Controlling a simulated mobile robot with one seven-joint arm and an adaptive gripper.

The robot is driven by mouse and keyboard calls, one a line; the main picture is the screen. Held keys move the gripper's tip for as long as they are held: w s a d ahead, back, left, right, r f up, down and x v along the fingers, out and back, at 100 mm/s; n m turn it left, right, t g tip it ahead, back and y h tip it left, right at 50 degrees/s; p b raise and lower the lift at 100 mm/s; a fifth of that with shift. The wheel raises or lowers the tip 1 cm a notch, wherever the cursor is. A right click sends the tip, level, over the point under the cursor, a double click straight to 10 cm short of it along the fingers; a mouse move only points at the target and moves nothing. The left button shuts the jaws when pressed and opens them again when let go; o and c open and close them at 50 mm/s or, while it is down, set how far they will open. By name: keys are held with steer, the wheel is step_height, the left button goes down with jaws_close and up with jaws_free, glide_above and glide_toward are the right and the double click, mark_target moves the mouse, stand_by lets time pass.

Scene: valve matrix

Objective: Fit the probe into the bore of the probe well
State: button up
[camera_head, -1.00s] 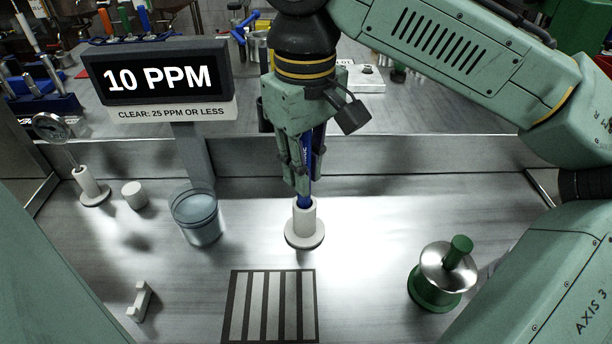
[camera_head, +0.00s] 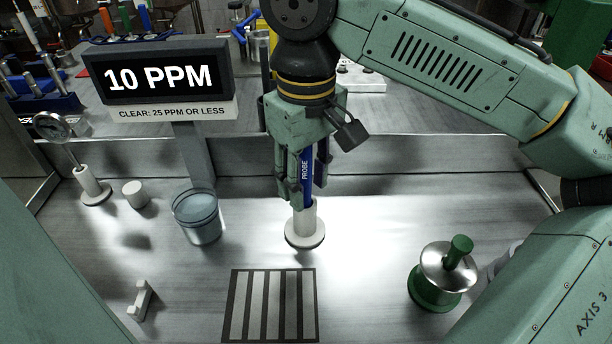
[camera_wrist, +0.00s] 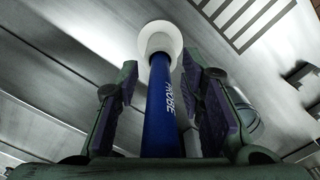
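The probe (camera_head: 308,182) is a blue rod with a white PROBE label. It stands about upright with its lower end inside the white collar of the probe well (camera_head: 304,238), which has a round flange on the bench. My gripper (camera_head: 307,194) is low over the well, with its fingers spread on both sides of the probe. In the wrist view, the probe (camera_wrist: 162,110) runs between the fingers toward the white well (camera_wrist: 160,37). A clear gap shows between the left finger and the probe; the right finger is close to it. The probe's lower end is hidden in the collar.
A sign (camera_head: 160,75) reading 10 PPM stands at the back left. A glass beaker (camera_head: 197,218) is left of the well, with a gauge on a white stand (camera_head: 93,186) farther left. A green-and-metal spool (camera_head: 442,278) is at right. A striped grate (camera_head: 270,308) lies in front.

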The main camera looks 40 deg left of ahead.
step_height(320, 180, up, 12)
steer(key=shift+r, duration=0.15)
stand_by(0.4)
stand_by(0.5)
